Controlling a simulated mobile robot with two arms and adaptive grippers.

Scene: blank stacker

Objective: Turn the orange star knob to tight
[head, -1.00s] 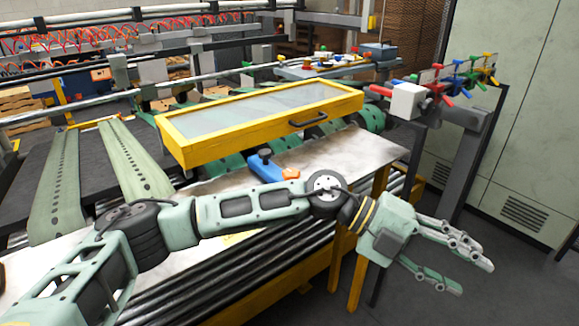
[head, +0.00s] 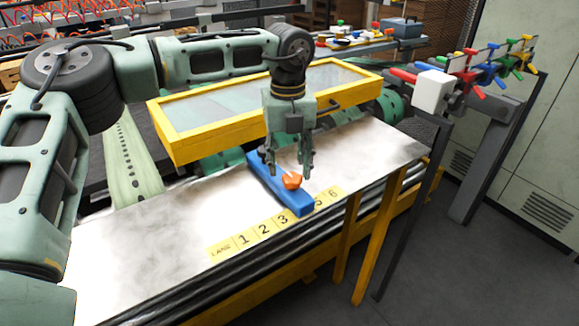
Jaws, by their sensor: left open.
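The orange star knob (head: 291,181) sits on top of a blue block (head: 299,201) that lies on the metal table. Markings for tight are too small to make out. My left gripper (head: 288,172) points down from above, just over the blue block and beside the knob. Its fingers are open, apart on either side near the knob. I cannot tell whether any finger touches the knob. Part of the blue block is hidden behind the fingers. My right gripper does not show.
The metal table (head: 150,255) has a yellow lane strip (head: 243,240) with numbers along its front edge. A yellow-framed clear cover (head: 205,145) stands close behind the gripper. A rack with coloured handles (head: 487,75) is at the right. The table's left part is clear.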

